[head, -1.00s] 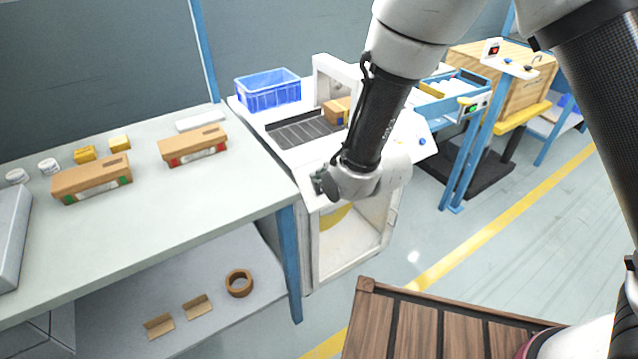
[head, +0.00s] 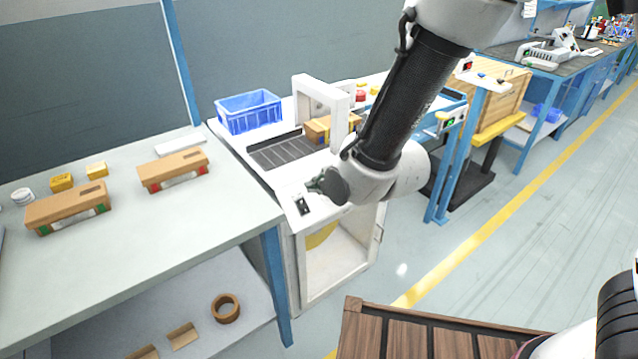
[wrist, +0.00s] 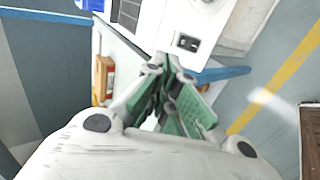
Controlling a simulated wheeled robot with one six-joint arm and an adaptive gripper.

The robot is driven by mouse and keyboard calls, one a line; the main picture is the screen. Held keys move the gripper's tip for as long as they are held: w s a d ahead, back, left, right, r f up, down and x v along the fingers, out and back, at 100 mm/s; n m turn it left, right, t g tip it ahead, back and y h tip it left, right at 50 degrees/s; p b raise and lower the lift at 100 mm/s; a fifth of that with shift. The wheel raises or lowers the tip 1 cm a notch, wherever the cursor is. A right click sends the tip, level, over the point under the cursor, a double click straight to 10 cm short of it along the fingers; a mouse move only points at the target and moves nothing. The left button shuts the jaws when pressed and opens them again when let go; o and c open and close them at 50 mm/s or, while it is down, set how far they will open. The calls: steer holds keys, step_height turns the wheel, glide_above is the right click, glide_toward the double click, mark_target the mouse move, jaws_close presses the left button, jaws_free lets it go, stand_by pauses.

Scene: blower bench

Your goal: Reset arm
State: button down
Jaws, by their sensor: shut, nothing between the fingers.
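My gripper shows in the wrist view (wrist: 172,105) with its green-padded fingers together and nothing between them. In the head view my arm reaches down in front of the white machine (head: 262,170), and my wrist hides part of it. The gripper's fingers are mostly hidden behind the wrist there. A small black switch plate (head: 302,204) on the machine's near corner is just below and left of my wrist, and it also shows in the wrist view (wrist: 187,42).
A grey-topped bench (head: 150,225) at left holds two long cardboard boxes (head: 172,170) and smaller yellow ones. A blue crate (head: 248,111) and a brown box (head: 318,130) sit on the machine. A wooden slatted surface (head: 400,338) is in front. Open floor (head: 520,240) lies at right.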

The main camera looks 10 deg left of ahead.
steer(key=s+d+f+m+g+h, duration=0.4)
steer(key=s+d+m+g, duration=0.1)
steer(key=s+d+m, duration=0.4)
steer(key=s+d+r+m+t+h, duration=0.1)
steer(key=d+r+m, duration=0.5)
steer(key=d, duration=0.7)
steer(key=s+d+r+m+h, duration=0.1)
steer(key=d+r+m, duration=0.5)
steer(key=d, duration=0.8)
steer(key=s+d+r+m+t+h, duration=0.1)
steer(key=s+d+r+m, duration=0.1)
steer(key=d+r+m, duration=0.5)
steer(key=d+r, duration=0.4)
steer(key=d, duration=0.2)
steer(key=shift+s+d+r+t+h, duration=0.2)
steer(key=shift+r+t+h, duration=0.1)
steer(key=shift+h, duration=0.1)
steer(key=shift+w, duration=0.1)
